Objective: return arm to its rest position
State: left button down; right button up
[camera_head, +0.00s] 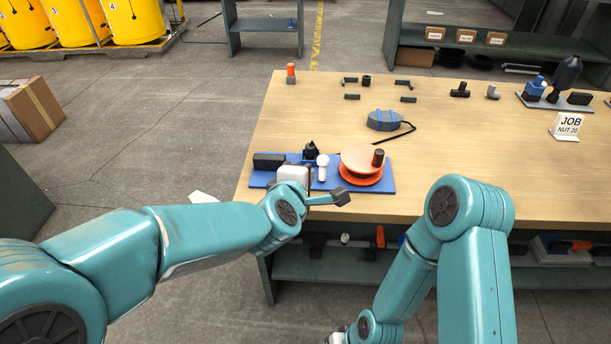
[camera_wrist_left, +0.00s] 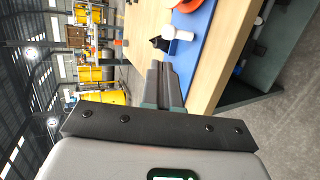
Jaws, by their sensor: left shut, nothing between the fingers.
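My left arm (camera_head: 190,235) reaches in from the left to the table's front left corner. My left gripper (camera_head: 340,197) is shut and empty, in front of the blue board's near edge in the head view. In the left wrist view its fingers (camera_wrist_left: 160,80) lie together, with the blue board (camera_wrist_left: 212,35) beyond and beside them. I cannot tell the exact gap to the board. My right arm (camera_head: 472,230) is bent at the table's front edge, and its forearm runs down to the bottom of the picture. My right gripper does not show clearly.
The blue board (camera_head: 385,186) carries an orange spool (camera_head: 361,160), a white piece (camera_head: 322,170), a black cone (camera_head: 310,150) and a black block (camera_head: 268,160). A grey-blue tool (camera_head: 384,121) lies behind. The table's middle right (camera_head: 470,145) is clear.

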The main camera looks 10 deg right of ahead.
pick_arm(q)
jog(key=shift+a, duration=0.1)
jog(key=w+a+f+n+g+y+p, duration=0.1)
jog(key=w+a+f+y+p, duration=0.1)
jog(key=a+f, duration=0.4)
jog(key=w+a+f+n+g+y+p, duration=0.15)
jog(key=a+f, duration=0.25)
jog(key=a, duration=0.4)
jog(key=s+a+f+m+g+p, duration=0.1)
jog(key=s+a+f+g+p, duration=0.15)
jog(key=s+a+f, duration=0.55)
jog(key=s+f+m+g+p, duration=0.1)
jog(key=s+f+m+g, duration=0.2)
jog(key=s+m, duration=0.3)
jog(key=s+f+m+g+h+p, duration=0.1)
jog(key=s+f+m+g, duration=0.2)
jog(key=s, duration=1.2)
notch_tip(320, 180, down, 2)
jog(key=m, duration=0.4)
jog(key=shift+s+a+f, duration=0.15)
jog(key=shift+s+a, duration=0.05)
jog(key=shift+a, duration=0.05)
